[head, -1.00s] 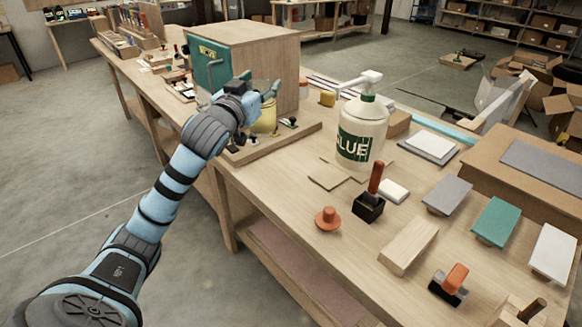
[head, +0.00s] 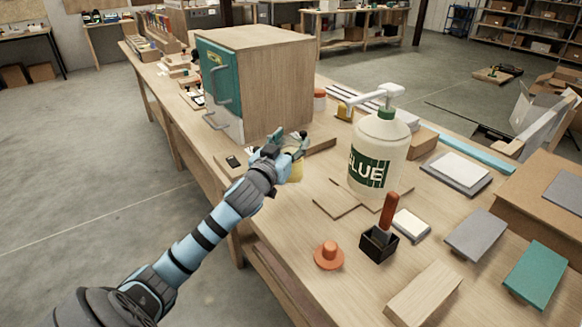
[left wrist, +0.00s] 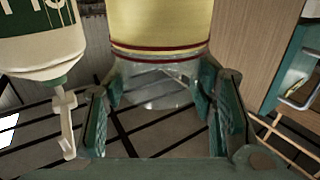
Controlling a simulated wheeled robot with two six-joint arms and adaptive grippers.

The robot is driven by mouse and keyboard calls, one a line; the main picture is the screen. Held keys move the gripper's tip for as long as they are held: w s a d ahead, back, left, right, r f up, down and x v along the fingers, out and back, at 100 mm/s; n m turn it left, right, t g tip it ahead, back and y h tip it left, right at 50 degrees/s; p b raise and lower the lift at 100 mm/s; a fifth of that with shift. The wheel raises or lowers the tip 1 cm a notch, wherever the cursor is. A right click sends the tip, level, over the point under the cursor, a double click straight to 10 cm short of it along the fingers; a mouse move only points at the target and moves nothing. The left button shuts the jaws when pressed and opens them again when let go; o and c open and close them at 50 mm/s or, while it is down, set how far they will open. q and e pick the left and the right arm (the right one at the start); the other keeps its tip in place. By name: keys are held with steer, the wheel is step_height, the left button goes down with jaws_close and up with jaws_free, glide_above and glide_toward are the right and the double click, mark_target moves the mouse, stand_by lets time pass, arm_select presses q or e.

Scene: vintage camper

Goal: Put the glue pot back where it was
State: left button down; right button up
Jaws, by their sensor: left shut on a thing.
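The glue pot (head: 294,168) is a small jar with yellow contents, mostly hidden behind my left gripper (head: 287,148) in the head view. In the left wrist view, the pot (left wrist: 160,30) shows yellow with dark red lines and a clear glass part. My left gripper's fingers (left wrist: 160,105) are shut on either side of that clear part. The pot is in front of the wooden cabinet (head: 278,85) and left of the big GLUE bottle. I cannot tell whether its base touches the bench (head: 300,210). My right gripper is not in view.
The white GLUE pump bottle (head: 378,150) stands right of my left gripper and also shows in the left wrist view (left wrist: 40,35). The cabinet's teal door (head: 218,85) has metal handles. An orange knob (head: 328,255) and a red-handled brush in a black holder (head: 380,243) stand nearer.

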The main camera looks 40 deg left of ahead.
arm_select(q)
step_height(320, 180, down, 5)
steer(key=shift+w+r+b, duration=0.15)
steer(key=shift+r+b, duration=0.05)
steer(key=shift+b, duration=0.4)
steer(key=shift+f, duration=0.35)
steer(key=shift+r, duration=0.15)
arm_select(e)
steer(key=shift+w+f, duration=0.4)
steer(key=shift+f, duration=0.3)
arm_select(q)
steer(key=c, duration=0.7)
jaws_free()
steer(key=v, duration=1.2)
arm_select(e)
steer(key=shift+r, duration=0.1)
